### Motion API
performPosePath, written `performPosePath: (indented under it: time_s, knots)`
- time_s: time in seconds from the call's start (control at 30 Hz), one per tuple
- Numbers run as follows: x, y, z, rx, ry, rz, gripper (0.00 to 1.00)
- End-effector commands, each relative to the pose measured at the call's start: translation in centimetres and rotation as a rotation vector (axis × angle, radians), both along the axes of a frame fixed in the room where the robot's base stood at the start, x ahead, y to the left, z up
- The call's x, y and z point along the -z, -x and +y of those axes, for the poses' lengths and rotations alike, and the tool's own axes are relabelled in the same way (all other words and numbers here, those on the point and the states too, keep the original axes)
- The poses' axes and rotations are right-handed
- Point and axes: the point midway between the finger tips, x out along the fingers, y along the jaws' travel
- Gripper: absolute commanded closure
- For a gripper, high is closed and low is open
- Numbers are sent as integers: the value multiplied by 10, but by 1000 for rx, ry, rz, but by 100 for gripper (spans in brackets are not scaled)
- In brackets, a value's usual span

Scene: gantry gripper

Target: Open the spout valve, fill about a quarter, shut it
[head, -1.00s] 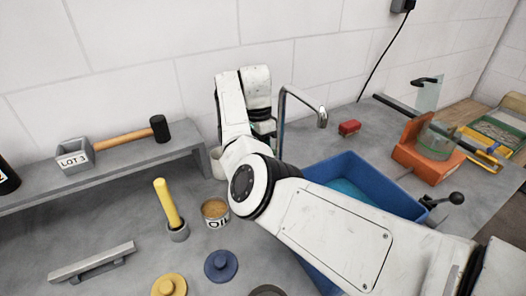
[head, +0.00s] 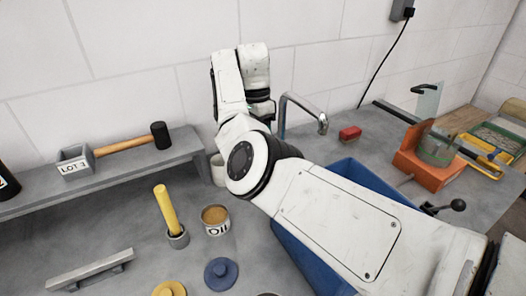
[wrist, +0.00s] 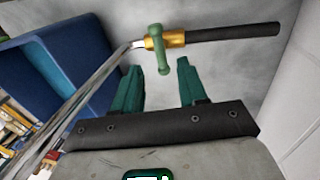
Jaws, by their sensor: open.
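In the wrist view my gripper (wrist: 160,66) is open, its two green fingers apart and empty. The valve's green handle (wrist: 157,48) crosses a brass body (wrist: 178,38). The handle's near end appears between the fingertips in the picture; I cannot tell whether it is within their reach. The chrome spout (head: 301,102) rises behind the blue basin (head: 302,252) and curves over towards it. The spout also shows, blurred, in the wrist view (wrist: 88,92). My arm hides much of the basin, the valve and my gripper in the head view. No water stream is visible.
A white cup (head: 217,170), an oil tin (head: 215,220) and a yellow-handled tool (head: 166,210) stand left of my arm. The wall is close behind.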

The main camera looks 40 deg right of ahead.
Motion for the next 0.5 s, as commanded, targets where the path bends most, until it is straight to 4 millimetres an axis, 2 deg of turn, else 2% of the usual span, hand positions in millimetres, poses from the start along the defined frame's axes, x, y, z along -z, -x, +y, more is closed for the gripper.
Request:
performPosePath:
  time_s: [0.03, 0.2, 0.5]
  knots:
    - [-13, -3, 0, -1, -1, -3, 58]
    - [-33, -6, -2, 0, -1, -1, 58]
    - [-39, -7, -3, 0, 0, 0, 58]
